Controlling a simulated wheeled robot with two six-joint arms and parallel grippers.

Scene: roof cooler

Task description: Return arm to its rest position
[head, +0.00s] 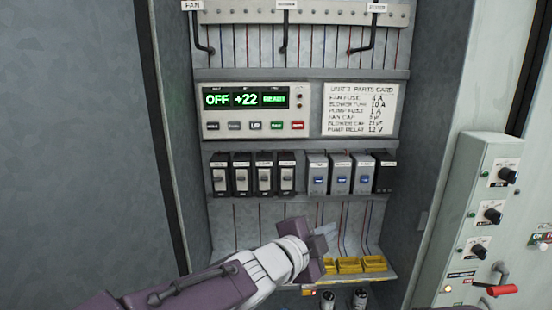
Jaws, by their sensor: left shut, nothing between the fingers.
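My left arm comes in from the lower left in the head view. Its gripper (325,232) is shut with nothing held. It is in front of the lower part of an open electrical cabinet, below the row of breakers and just above several yellow bins (348,265). The gripper and wrist hide part of the cabinet's lower back wall and the leftmost bin. My right gripper is not in view.
A control display (255,109) reads OFF and +22. Beside it hangs a parts card (360,109). Black breakers (264,174) and grey modules (340,174) line the rail. A knob panel (484,215) with a red-handled lever (502,289) stands at the right.

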